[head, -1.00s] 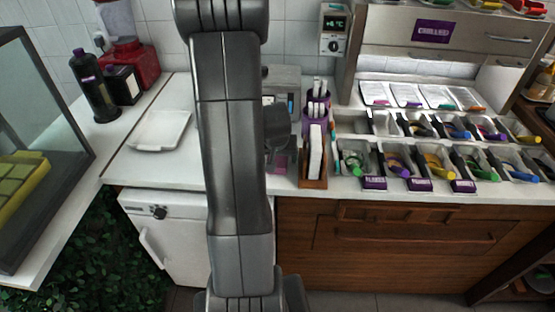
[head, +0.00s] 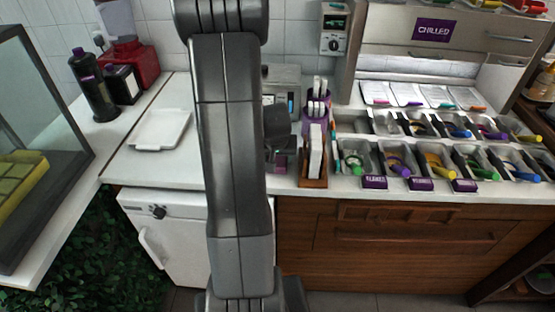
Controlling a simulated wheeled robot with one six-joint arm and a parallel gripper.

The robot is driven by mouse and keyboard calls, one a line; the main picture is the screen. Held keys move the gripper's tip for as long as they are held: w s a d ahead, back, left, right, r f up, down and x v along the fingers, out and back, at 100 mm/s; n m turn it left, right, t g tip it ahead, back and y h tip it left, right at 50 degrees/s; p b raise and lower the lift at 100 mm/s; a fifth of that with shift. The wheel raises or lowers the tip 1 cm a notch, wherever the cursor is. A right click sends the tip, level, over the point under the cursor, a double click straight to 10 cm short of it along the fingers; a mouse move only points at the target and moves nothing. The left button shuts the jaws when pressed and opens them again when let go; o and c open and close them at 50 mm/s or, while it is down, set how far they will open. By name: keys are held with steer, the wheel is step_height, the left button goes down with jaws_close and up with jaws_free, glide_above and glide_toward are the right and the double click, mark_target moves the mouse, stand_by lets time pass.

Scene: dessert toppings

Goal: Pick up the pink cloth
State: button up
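A small pinkish-purple patch (head: 281,161), which looks like the pink cloth, shows just right of my arm at the counter's front part. Most of it is hidden or too small to make out. My gripper (head: 279,150) is partly in view as a dark shape at that patch, reaching down over the counter. My arm link hides much of it. I cannot tell whether its fingers are open or shut, or whether they hold the cloth.
A wooden caddy (head: 313,169) with a white napkin stack stands close to the right, with a purple cup (head: 317,112) behind it. Topping bins (head: 395,160) fill the counter further right. A white tray (head: 160,130) lies left. A grey scale-like device (head: 283,80) stands behind.

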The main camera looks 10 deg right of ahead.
steer(key=c, duration=0.4)
steer(key=shift+o, duration=0.2)
steer(key=shift+r+p, duration=0.45)
steer(key=shift+p, duration=0.05)
step_height(320, 180, up, 10)
steer(key=shift+f, duration=0.25)
steer(key=shift+o, duration=0.9)
